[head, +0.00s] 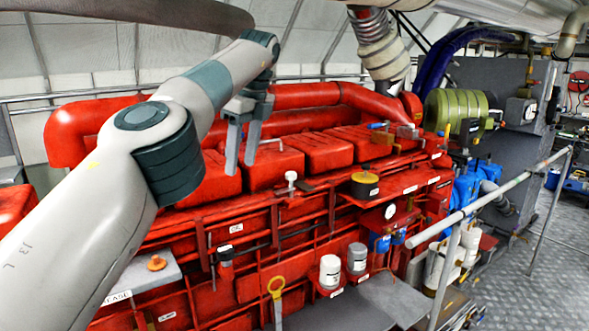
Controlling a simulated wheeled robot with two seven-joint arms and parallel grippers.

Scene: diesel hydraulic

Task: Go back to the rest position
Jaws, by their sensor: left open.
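My left gripper (243,146) hangs at the end of my left arm, which reaches in from the lower left. Its two grey fingers point down and stand apart, with nothing between them. It is in front of the red engine's (324,151) top covers in the picture; whether it touches them I cannot tell. My right gripper is not in view.
A grey handrail (491,196) runs along the right side, beside a metal floor (551,262). A white lever knob (291,177), a black and yellow cap (365,185) and white filters (330,271) stick out from the engine. A corrugated pipe (380,52) rises behind.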

